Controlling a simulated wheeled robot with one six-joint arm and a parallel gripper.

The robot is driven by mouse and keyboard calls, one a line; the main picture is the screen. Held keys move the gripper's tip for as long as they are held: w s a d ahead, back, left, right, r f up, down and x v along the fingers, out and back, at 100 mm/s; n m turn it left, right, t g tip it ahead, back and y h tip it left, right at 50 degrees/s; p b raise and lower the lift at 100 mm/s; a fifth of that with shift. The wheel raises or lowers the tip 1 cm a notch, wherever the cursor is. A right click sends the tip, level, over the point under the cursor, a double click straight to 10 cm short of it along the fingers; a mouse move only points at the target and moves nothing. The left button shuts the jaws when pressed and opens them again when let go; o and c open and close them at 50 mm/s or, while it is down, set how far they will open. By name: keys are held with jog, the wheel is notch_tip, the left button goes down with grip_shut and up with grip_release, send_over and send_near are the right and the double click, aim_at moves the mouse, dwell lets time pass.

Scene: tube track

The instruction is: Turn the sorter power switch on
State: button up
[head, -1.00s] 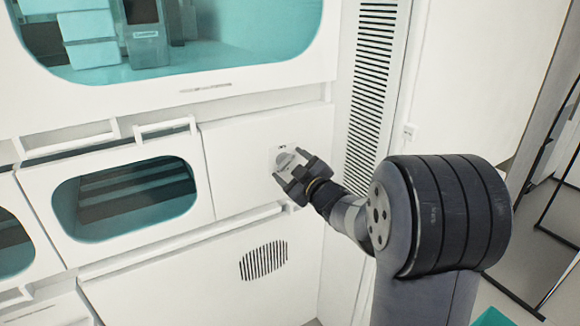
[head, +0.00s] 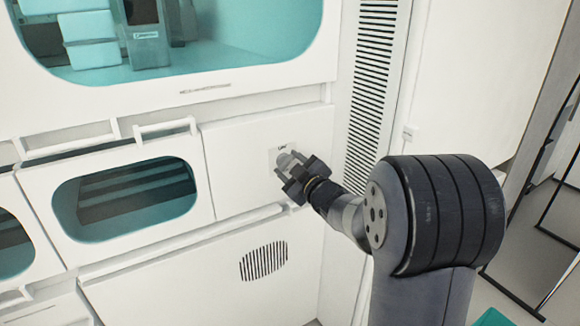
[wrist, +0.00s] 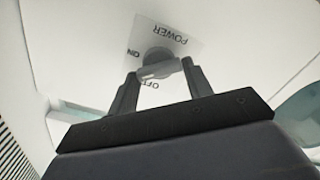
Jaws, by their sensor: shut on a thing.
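The sorter power switch is a grey rotary knob with a bar handle (wrist: 158,70), on a pale label plate marked POWER, ON and OFF (wrist: 178,48). The plate is on the white front panel, where the knob also shows in the head view (head: 287,160). My gripper (wrist: 160,72) is shut on the knob's bar, with one dark finger at each end of it. In the head view my gripper (head: 292,175) is against the panel and covers part of the switch. I cannot tell for sure which mark the knob points to.
A window compartment with a handle (head: 170,127) is left of the switch panel. A slotted vent strip (head: 372,90) runs upright to its right, and a round-cornered grille (head: 263,261) is below. A ledge (head: 180,240) runs under the panel.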

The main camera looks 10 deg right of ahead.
jog(key=shift+r+m+p, duration=0.1)
jog(key=shift+m+p, duration=0.2)
jog(key=m+p, duration=0.2)
jog(key=m, duration=0.1)
jog(key=shift+d+m+p, duration=0.1)
jog(key=shift+m+p, duration=1.05)
jog(key=shift+m, duration=0.85)
jog(key=o, duration=1)
jog(key=v, duration=1)
jog(key=shift+s+d, duration=0.15)
jog(key=shift+s, duration=0.2)
